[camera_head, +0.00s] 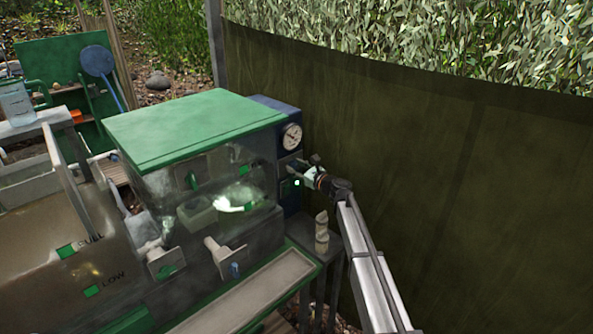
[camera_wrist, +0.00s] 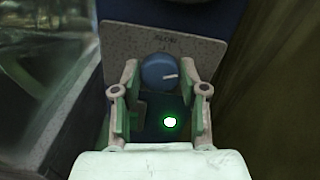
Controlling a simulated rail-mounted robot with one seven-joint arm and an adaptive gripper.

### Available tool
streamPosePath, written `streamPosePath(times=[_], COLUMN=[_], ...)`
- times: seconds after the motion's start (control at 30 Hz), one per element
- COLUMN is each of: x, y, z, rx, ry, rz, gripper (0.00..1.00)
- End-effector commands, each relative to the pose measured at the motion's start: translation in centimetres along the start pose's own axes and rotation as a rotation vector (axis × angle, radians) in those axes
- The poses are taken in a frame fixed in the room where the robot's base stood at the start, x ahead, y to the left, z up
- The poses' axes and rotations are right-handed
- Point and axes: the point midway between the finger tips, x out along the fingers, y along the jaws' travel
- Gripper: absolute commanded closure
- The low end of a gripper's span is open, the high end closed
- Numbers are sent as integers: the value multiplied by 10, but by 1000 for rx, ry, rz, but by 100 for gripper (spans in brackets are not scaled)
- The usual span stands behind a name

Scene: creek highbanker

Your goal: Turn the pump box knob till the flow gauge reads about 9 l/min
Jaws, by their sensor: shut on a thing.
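The pump box (camera_head: 264,104) is a dark blue box at the right end of the green-lidded machine. Its round white flow gauge (camera_head: 291,137) is on the upper front; its reading is too small to make out. In the wrist view the blue knob (camera_wrist: 159,73) sits on a grey plate (camera_wrist: 122,39), with a pale pointer line aimed right. My gripper (camera_wrist: 158,70) is shut on the knob, one finger on each side. In the head view my gripper (camera_head: 303,168) is at the box front below the gauge and hides the knob.
A green light (camera_wrist: 170,122) glows below the knob. The clear-walled machine housing (camera_head: 215,190) stands close to the left of the box. A dark fabric screen (camera_head: 430,180) rises behind and to the right. A small pale bottle-like object (camera_head: 321,232) stands on a ledge below my gripper.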

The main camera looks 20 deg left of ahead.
Motion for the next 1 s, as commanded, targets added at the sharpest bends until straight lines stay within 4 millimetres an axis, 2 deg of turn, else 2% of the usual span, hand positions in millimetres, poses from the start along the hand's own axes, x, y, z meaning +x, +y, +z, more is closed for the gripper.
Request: streamPosePath(times=[0.1,0.13,0.2,0.53,0.67,0.77,1.0], x=[1,1,1,-1,-9,-23,-69], y=[0,0,0,0,0,1,2], z=[1,1,1,0,1,1,1], rx=[0,1,1,1,1,1,1], ry=[0,0,0,0,0,0,1], rz=[0,0,0,0,0,0,-1], gripper=[92,54,32,32,32,32,32])
